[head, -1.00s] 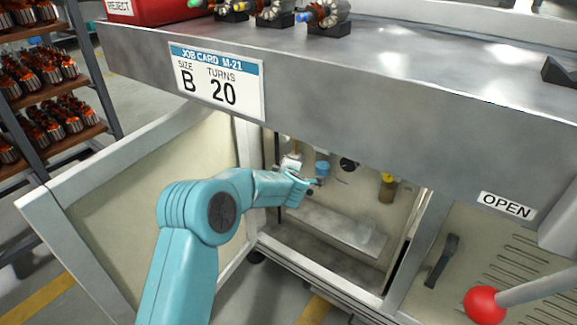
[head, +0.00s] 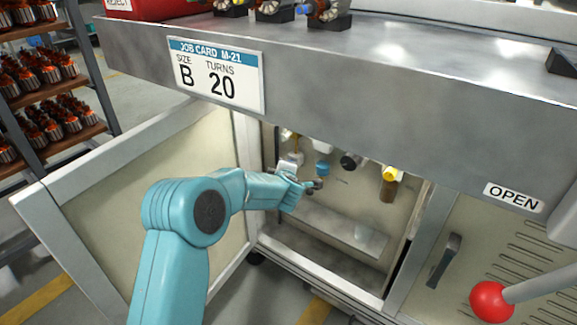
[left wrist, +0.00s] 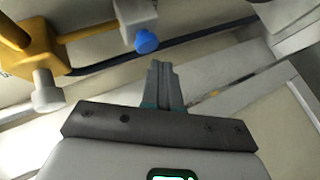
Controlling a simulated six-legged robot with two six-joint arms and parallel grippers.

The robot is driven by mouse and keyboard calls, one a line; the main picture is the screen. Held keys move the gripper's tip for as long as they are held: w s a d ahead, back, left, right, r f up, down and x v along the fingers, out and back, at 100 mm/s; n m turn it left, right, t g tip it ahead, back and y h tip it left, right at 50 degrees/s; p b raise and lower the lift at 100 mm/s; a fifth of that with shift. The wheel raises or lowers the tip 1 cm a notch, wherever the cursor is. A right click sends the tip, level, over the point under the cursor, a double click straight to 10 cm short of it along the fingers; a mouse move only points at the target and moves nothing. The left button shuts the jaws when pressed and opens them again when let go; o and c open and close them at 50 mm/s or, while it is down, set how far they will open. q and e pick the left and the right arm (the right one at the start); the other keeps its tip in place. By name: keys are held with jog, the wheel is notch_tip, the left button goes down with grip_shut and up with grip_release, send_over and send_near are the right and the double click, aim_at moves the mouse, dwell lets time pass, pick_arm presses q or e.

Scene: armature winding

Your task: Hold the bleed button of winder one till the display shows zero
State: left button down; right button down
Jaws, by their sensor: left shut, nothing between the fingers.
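My left gripper (head: 316,184) reaches into the open lower cabinet under the bench. In the left wrist view its fingers (left wrist: 163,84) are shut together and empty. A blue round knob or button (head: 322,168) is just above the fingertips; in the left wrist view the blue part (left wrist: 146,41) sits on a grey block, apart from the fingertips. I cannot tell whether it is the bleed button. A black round part (head: 350,161) and a yellow-topped brown part (head: 390,174) are to its right. No pressure display is readable. My right gripper is not in view.
The cabinet's door (head: 140,200) stands swung open on the left. The bench front (head: 370,120) overhangs the opening. Brass-coloured pipework (left wrist: 20,40) and a dark hose (left wrist: 180,48) are close to the gripper. A red-ball lever (head: 491,301) stands at right.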

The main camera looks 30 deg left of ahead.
pick_arm(q)
jog(key=s+b, duration=0.2)
jog(key=s, duration=0.3)
jog(key=shift+a+b, duration=0.2)
jog(key=shift+b, duration=0.2)
